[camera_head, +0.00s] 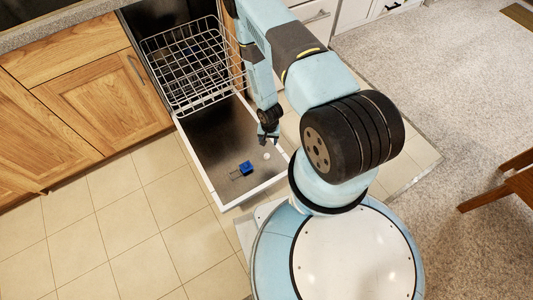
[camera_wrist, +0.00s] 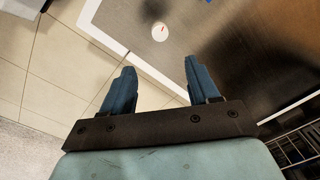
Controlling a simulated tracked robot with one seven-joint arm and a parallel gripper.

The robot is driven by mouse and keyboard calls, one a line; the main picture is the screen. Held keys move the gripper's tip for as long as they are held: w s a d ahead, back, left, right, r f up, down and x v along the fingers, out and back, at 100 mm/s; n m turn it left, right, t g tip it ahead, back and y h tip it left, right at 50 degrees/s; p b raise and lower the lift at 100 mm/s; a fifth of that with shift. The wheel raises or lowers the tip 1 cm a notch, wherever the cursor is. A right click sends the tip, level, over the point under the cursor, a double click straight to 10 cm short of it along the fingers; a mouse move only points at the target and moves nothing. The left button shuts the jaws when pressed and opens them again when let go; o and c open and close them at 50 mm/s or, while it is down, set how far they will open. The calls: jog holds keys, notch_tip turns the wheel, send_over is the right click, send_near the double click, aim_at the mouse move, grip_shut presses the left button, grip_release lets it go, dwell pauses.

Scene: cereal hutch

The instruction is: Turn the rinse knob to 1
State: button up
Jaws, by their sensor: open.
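The rinse knob (camera_head: 266,155) is a small round white disc on the inner face of the lowered dishwasher door (camera_head: 205,145). In the wrist view the knob (camera_wrist: 158,35) shows a short red mark near its middle; no numbers are readable. My gripper (camera_head: 268,137) is above the door, close to the knob in the head view. In the wrist view my gripper (camera_wrist: 158,66) has its two blue fingers spread apart with nothing between them. The knob is beyond the fingertips, roughly centred between them and apart from them.
A blue piece (camera_head: 246,168) sits on the door left of the knob. The wire dish rack (camera_head: 195,65) is pulled out over the door's inner end. Wooden cabinets (camera_head: 95,90) stand at left. Tiled floor (camera_head: 120,215) is clear around the door's left side.

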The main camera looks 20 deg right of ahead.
aim_at(267, 155)
jog(key=f, duration=1.4)
jog(key=shift+a, duration=0.3)
jog(key=c, duration=1)
